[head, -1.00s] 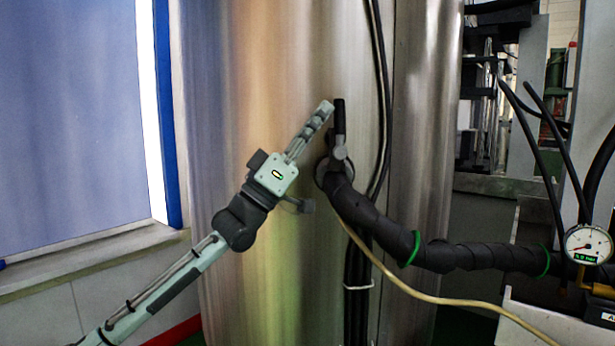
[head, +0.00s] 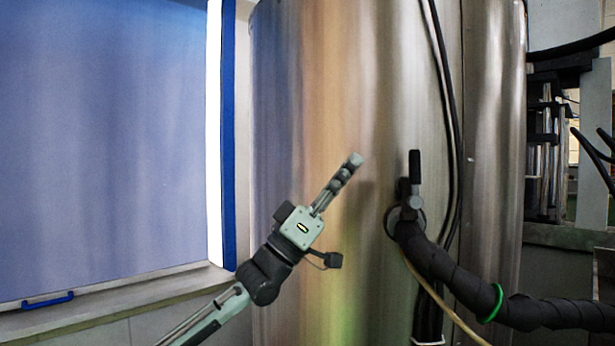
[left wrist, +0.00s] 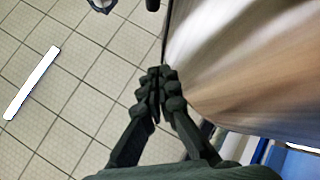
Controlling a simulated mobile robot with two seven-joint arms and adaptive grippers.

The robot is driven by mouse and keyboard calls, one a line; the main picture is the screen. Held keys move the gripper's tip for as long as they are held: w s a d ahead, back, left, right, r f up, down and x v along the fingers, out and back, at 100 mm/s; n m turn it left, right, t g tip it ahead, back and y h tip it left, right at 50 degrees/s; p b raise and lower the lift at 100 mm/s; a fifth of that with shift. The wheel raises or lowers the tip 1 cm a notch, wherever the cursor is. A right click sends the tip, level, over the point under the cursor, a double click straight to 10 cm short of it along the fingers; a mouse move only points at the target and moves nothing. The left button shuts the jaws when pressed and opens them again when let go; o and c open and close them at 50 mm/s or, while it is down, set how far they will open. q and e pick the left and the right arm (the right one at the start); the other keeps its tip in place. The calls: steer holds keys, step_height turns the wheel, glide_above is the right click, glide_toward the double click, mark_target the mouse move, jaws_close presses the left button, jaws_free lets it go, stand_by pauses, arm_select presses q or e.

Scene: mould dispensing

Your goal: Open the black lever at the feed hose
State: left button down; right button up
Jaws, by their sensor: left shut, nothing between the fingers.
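The black lever (head: 415,168) stands upright on the valve where the feed hose (head: 455,268) joins the steel tank (head: 350,60). My left gripper (head: 352,163) is shut and empty, pointing up and to the right. Its tips are to the left of the lever, apart from it. In the left wrist view the fingers (left wrist: 157,75) are together with nothing between them, beside the tank's curved side. A dark piece at the top edge of that view is cut off, and I cannot tell what it is. My right gripper is not in view.
Black cables (head: 446,110) run down the tank to the right of the lever. A thin yellow hose (head: 440,298) hangs below the valve. A blue window or door panel (head: 110,140) is at the left. Tiled floor (left wrist: 60,100) shows in the left wrist view.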

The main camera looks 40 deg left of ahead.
arm_select(q)
steer(key=shift+s+a+f+b, duration=0.1)
steer(key=shift+s+a+b, duration=0.25)
steer(key=shift+s+a, duration=0.6)
steer(key=shift+s+a+b, duration=0.3)
steer(key=shift+s+a, duration=0.35)
steer(key=shift+s, duration=0.55)
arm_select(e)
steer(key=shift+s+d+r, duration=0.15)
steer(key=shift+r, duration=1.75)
